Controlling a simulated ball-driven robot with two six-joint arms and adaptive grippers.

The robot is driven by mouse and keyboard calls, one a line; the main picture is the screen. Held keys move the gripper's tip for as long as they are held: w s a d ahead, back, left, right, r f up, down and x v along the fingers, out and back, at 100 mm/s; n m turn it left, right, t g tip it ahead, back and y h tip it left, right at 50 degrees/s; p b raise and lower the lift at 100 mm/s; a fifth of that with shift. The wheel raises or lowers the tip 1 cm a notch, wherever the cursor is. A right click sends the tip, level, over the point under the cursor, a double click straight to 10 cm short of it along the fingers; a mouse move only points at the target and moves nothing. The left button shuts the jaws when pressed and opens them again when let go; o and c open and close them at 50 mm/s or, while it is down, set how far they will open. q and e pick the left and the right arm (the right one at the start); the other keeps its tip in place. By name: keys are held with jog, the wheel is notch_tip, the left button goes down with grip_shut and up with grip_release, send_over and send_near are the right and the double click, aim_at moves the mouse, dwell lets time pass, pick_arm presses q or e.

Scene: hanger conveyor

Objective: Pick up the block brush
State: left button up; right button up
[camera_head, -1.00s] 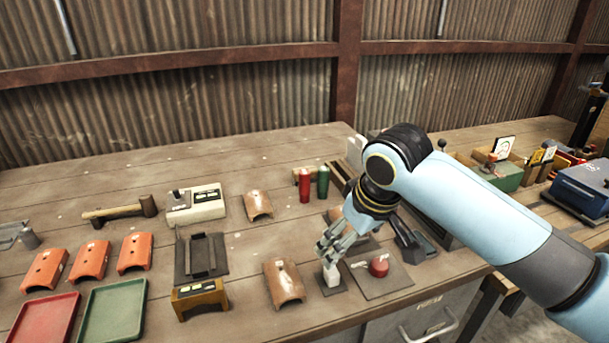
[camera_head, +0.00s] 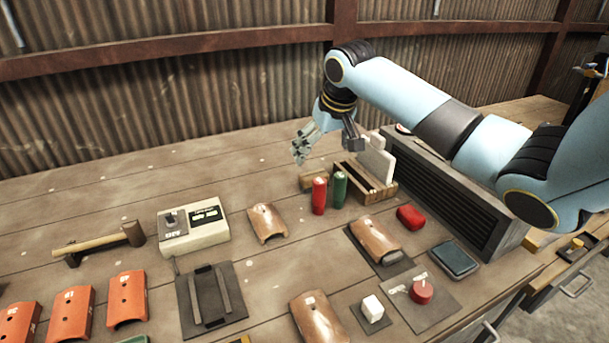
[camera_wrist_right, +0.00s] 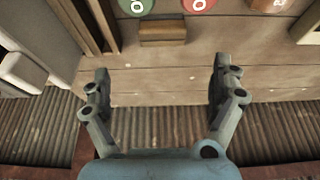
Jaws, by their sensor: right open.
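A small wooden block, which looks like the block brush (camera_head: 312,181), lies on the bench just behind the red and green cylinders. In the right wrist view the block (camera_wrist_right: 162,33) is at the top middle, beyond my fingers and roughly centred between them. My right gripper (camera_head: 304,143) is open and empty above the back of the bench, behind the block. Its two spread fingers (camera_wrist_right: 160,82) show in the wrist view, apart from the block. My left gripper is not in view.
A red cylinder (camera_head: 319,195) and a green cylinder (camera_head: 340,189) stand close in front of the block. A slotted wooden holder with a white piece (camera_head: 377,158) is close on the right, beside a long dark box (camera_head: 450,195). The bench left of the block is clear.

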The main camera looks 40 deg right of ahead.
aim_at(314, 173)
jog(key=x, duration=0.3)
jog(key=shift+s+f, duration=0.1)
jog(key=shift+f, duration=0.6)
jog(key=x, duration=0.4)
jog(key=shift+a+f, duration=0.25)
jog(key=shift+w+d+f, duration=0.1)
jog(key=shift+w+f, duration=0.25)
jog(key=shift+f, duration=0.05)
jog(key=shift+s+r, duration=0.1)
jog(key=c, duration=1.3)
jog(key=shift+r, duration=0.25)
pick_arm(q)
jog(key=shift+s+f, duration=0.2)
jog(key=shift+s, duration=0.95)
pick_arm(e)
notch_tip(314, 173, up, 9)
jog(key=shift+r, duration=0.25)
